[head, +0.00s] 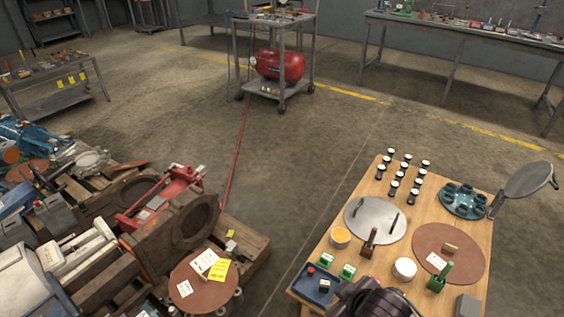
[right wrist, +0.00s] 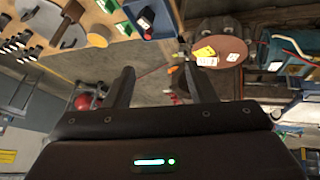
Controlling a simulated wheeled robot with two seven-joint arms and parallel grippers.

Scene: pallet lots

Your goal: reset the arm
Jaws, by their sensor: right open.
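My right gripper shows in the right wrist view (right wrist: 160,84) with its two dark fingers spread apart and nothing between them. In the head view a dark part of my right arm or gripper (head: 376,301) shows at the bottom edge, over the near end of the wooden table (head: 318,262); its fingers cannot be made out there. My left gripper is in neither view.
The table holds a grey disc (head: 375,219), a brown disc (head: 448,252), a teal plate (head: 462,203), a blue tray (head: 318,289) and several knobs. A cluttered pallet (head: 245,262) stands left. Open floor lies between them.

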